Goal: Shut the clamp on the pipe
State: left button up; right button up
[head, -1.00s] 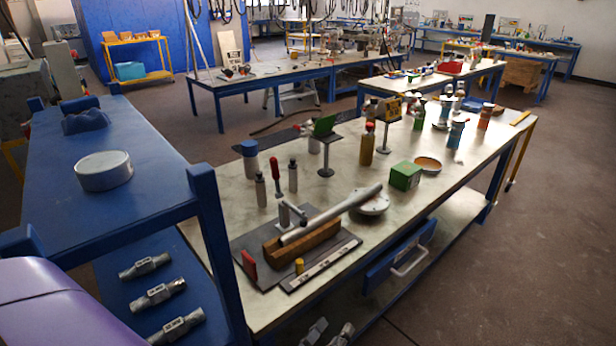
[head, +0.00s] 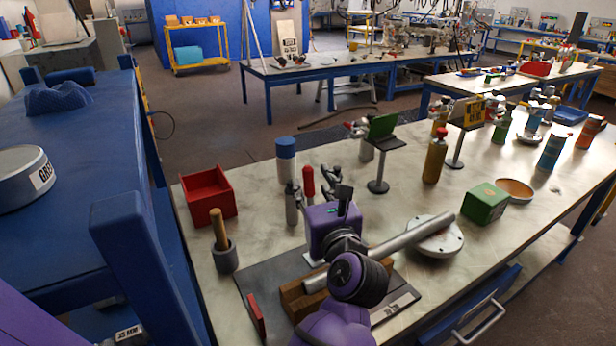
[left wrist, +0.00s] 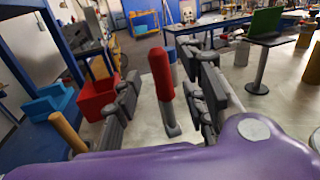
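The clamp's red handle (head: 308,181) stands upright behind the near end of the grey pipe (head: 422,231). The pipe lies on a brown wooden block (head: 293,301) on a dark plate (head: 252,284). My left gripper (head: 312,188) is open at the handle. In the left wrist view the red handle (left wrist: 161,75) stands between the two spread fingers of the left gripper (left wrist: 166,98), with a gap on either side. My left wrist and gripper hide most of the clamp's body and arm, so I cannot see its jaw on the pipe. My right gripper is out of view.
A red bin (head: 208,196) and a grey cup with a wooden handle (head: 222,240) stand left of the plate. A blue-capped canister (head: 286,160) and a green screen on a stand (head: 380,150) are behind. A round flange (head: 435,236) sits by the pipe's far end. A blue shelf borders the left.

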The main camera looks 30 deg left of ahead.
aim_at(310, 181)
pick_arm(q)
jog(key=shift+x, duration=1.9)
grip_shut()
